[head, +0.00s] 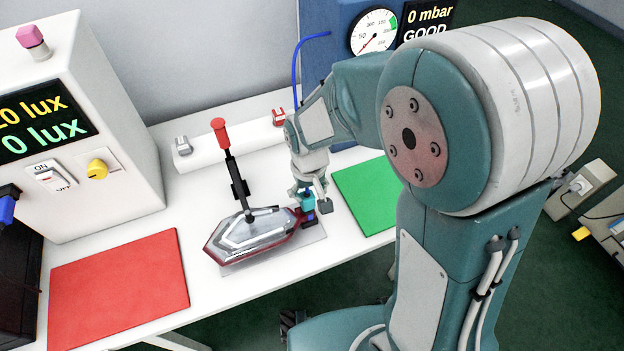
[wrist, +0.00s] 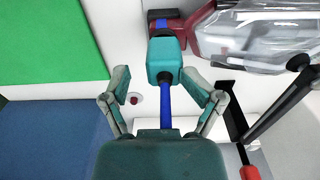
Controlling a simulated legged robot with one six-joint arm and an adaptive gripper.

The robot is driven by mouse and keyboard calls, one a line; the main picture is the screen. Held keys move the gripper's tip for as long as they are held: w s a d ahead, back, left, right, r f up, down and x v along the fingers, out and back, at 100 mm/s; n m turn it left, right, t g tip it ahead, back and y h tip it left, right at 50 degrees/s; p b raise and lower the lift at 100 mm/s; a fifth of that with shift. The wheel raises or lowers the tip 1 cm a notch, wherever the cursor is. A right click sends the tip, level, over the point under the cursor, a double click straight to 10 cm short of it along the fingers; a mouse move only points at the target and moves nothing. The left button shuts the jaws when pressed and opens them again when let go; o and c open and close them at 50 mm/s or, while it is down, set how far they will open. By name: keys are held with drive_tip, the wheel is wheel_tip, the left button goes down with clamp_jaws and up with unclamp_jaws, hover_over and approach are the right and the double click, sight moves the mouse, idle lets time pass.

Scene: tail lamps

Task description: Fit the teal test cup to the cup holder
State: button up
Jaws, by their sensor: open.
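The teal test cup (wrist: 163,62) sits against the dark end piece of the red tail lamp (wrist: 198,38) in the wrist view, with its blue hose (wrist: 165,105) running back between my fingers. In the head view the teal cup (head: 307,202) is at the lamp's right end, partly hidden by my gripper (head: 313,193). My gripper (wrist: 156,78) is open, with one finger on each side of the cup's near end and gaps visible. A dark piece with a blue patch (wrist: 162,23) lies beyond the cup. I cannot tell whether this is the cup holder or how fully the cup is seated.
A black toggle clamp with a red handle (head: 219,130) presses on the lamp (head: 250,237). A green mat (head: 365,195) lies right, a red mat (head: 118,290) left. The blue tester (head: 330,60) reads 0 mbar GOOD. A white light meter (head: 75,120) stands left.

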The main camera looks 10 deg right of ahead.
sight(308, 205)
drive_tip(key=f, duration=0.2)
drive_tip(key=a+f, duration=0.1)
drive_tip(key=f, duration=0.1)
drive_tip(key=shift+a, duration=0.2)
drive_tip(key=shift+d+f, duration=0.2)
drive_tip(key=shift+d, duration=0.2)
drive_tip(key=c, duration=0.5)
drive_tip(key=o, duration=0.5)
drive_tip(key=shift+s, duration=0.1)
drive_tip(key=shift+d, duration=0.1)
